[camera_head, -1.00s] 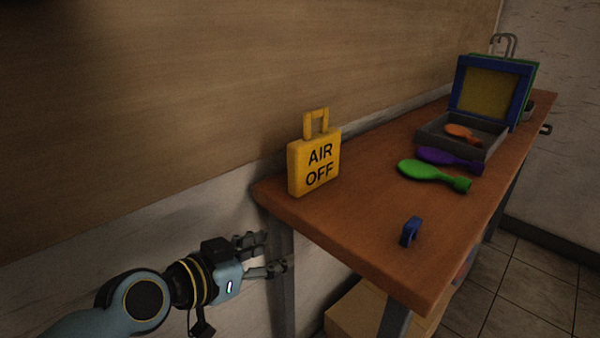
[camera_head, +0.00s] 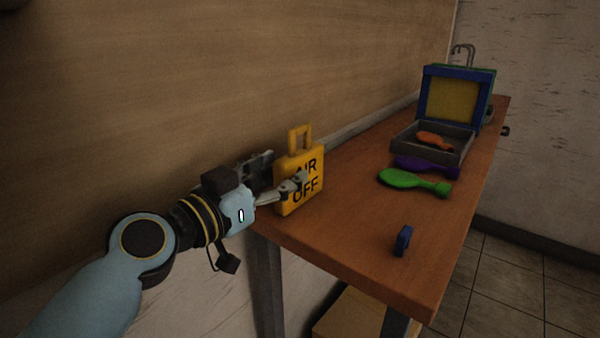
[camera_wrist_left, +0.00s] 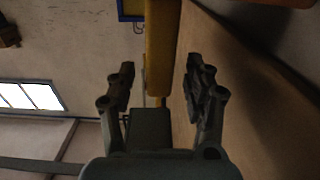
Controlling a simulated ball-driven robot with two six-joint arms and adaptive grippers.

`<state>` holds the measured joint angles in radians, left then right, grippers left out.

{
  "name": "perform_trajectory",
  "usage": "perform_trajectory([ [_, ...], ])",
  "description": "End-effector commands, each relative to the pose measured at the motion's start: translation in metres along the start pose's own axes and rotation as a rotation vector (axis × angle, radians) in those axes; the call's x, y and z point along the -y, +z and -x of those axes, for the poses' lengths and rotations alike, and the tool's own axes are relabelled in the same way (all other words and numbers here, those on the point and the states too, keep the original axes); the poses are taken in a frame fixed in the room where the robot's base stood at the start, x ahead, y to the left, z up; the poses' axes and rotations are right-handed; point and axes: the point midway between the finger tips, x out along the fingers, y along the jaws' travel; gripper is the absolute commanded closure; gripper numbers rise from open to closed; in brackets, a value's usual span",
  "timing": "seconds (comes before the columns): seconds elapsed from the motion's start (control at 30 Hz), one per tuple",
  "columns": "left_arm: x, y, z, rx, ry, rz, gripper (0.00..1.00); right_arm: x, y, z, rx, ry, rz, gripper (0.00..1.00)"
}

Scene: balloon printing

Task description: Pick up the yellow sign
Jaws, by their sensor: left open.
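The yellow sign (camera_head: 312,181) stands upright at the near left end of the brown table, with a handle on top and black "AIR OFF" lettering. My left gripper (camera_head: 280,175) is at the sign's left side, one finger in front of its lettered face and the other towards the wall. In the left wrist view the sign (camera_wrist_left: 158,45) is a narrow yellow edge between the two open fingers of my left gripper (camera_wrist_left: 160,85); it looks closer to the right finger. The front finger hides part of the lettering. My right gripper is not in view.
The table (camera_head: 345,240) holds a small blue object (camera_head: 403,240) near its front edge. A green balloon-like piece (camera_head: 412,181), a purple one (camera_head: 425,167) and an orange one (camera_head: 434,141) lie further back, by the blue-framed press (camera_head: 455,98). A wooden wall panel (camera_head: 200,80) runs close behind.

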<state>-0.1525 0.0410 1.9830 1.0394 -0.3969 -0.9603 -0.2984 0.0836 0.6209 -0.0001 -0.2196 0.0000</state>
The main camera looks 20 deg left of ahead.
Motion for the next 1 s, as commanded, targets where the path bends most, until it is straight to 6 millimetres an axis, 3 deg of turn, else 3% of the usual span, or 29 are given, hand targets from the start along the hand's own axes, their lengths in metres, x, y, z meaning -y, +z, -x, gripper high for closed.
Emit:
perform_trajectory([
  [0.33,-0.001,0.002,-0.047,0.0,0.001,0.001,0.48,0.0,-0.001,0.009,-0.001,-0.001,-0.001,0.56],
  [0.63,-0.001,0.004,-0.053,0.002,0.001,0.0,0.48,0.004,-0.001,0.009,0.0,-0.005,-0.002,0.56],
  [1.0,-0.001,0.004,-0.053,0.001,0.001,0.0,0.95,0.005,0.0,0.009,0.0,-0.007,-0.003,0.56],
])
